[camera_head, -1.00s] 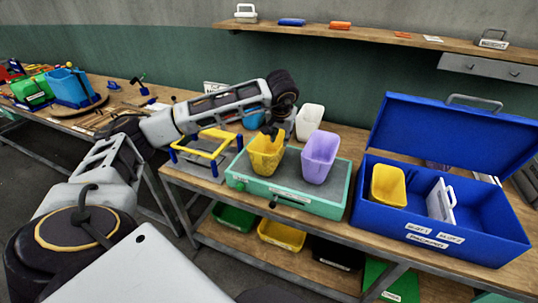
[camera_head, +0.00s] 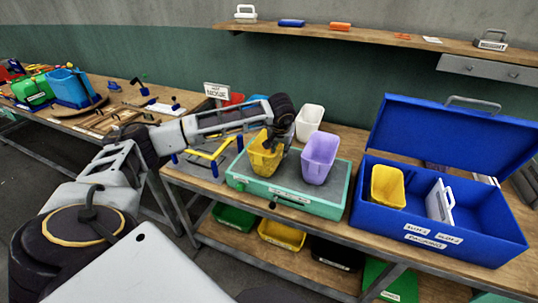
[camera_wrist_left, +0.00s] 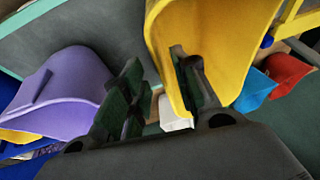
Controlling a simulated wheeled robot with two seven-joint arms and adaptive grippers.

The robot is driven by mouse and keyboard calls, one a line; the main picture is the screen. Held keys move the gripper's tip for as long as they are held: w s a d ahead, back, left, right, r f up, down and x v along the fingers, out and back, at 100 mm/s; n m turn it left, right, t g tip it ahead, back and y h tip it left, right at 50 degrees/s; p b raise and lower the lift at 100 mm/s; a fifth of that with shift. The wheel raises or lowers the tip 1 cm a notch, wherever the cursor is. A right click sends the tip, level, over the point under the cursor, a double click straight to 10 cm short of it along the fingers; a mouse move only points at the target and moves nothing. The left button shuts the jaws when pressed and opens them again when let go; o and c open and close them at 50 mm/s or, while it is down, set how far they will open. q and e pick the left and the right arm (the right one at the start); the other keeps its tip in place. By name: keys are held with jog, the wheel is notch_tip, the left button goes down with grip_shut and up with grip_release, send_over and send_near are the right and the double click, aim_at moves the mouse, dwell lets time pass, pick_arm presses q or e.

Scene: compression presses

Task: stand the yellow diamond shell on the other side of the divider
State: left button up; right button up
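A yellow shell (camera_head: 262,163) stands on the grey top of the green-edged press base (camera_head: 330,205), slightly tilted. Another yellow shell (camera_head: 388,187) stands in the blue case (camera_head: 480,240), left of the white divider (camera_head: 440,202). I cannot make out which one bears a diamond. My left gripper (camera_head: 272,145) is at the rim of the shell on the base. In the left wrist view its fingers (camera_wrist_left: 160,95) are apart, one inside the yellow shell (camera_wrist_left: 215,35) and one outside its wall. My right gripper is not in view.
A lilac shell (camera_head: 320,158) stands close right of the yellow one, and a white cup (camera_head: 309,121) stands behind. The case's blue lid (camera_head: 450,135) is up. The space right of the divider looks clear. A yellow-and-blue frame (camera_head: 207,158) stands left.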

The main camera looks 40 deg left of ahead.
aim_at(280, 155)
pick_arm(q)
jog(key=shift+w+a+f, duration=0.1)
jog(key=shift+w+f, duration=0.05)
jog(key=shift+f, duration=0.35)
jog(key=shift+w+a+f+p, duration=0.2)
jog(key=shift+w+f+p, duration=0.15)
jog(key=shift+f, duration=0.25)
jog(key=x, duration=0.2)
jog(key=shift+a+f+p, duration=0.1)
jog(key=shift+f+p, duration=0.2)
jog(key=shift+p, duration=0.05)
jog(key=shift+w+a+f, duration=0.1)
jog(key=shift+w+f, duration=0.15)
jog(key=shift+f, duration=0.3)
jog(key=shift+f, duration=0.2)
